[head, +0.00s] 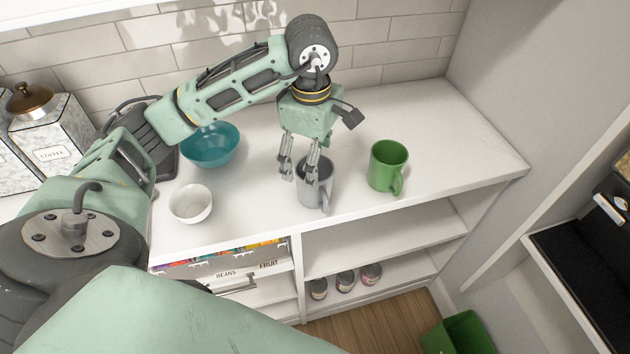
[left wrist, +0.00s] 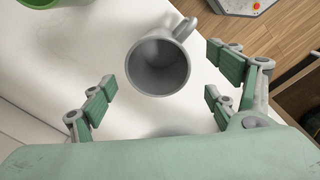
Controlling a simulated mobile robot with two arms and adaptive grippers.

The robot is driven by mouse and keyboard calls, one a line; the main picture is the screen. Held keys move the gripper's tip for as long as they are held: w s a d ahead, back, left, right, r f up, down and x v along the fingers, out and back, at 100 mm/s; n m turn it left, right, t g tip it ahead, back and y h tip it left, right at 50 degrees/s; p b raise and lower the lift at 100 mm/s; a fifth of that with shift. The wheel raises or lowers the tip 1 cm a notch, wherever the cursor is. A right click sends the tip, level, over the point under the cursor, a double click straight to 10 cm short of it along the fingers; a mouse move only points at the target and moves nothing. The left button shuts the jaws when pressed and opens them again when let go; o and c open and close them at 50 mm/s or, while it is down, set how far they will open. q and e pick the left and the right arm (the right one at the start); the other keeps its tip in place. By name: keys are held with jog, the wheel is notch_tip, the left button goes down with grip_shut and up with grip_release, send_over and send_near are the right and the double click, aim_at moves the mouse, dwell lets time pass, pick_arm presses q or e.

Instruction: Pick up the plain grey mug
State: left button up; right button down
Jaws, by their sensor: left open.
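The plain grey mug (head: 318,188) stands upright on the white counter, with its handle toward the counter's front edge. In the left wrist view the mug (left wrist: 158,68) lies ahead of and between the two open fingers of the gripper (left wrist: 165,90). Nothing is held, and I cannot tell whether a finger touches the mug. My right gripper is not in view.
A green mug (head: 387,166) stands to the right of the grey mug. A teal bowl (head: 210,146) and a white bowl (head: 191,204) are to the left. The counter's front edge (head: 420,196) is close. Counter space at the right end is clear.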

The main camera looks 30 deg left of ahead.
aim_at(308, 199)
pick_arm(q)
jog(key=f, duration=0.1)
jog(key=f+p, duration=0.1)
jog(key=f, duration=0.3)
jog(key=shift+w+d+p, duration=0.1)
jog(key=shift+w+p, duration=0.25)
jog(key=shift+p, duration=0.05)
jog(key=shift+c, duration=0.4)
jog(key=c, duration=0.4)
jog(key=shift+c, duration=0.8)
jog(key=c, duration=0.9)
jog(key=shift+o, duration=0.2)
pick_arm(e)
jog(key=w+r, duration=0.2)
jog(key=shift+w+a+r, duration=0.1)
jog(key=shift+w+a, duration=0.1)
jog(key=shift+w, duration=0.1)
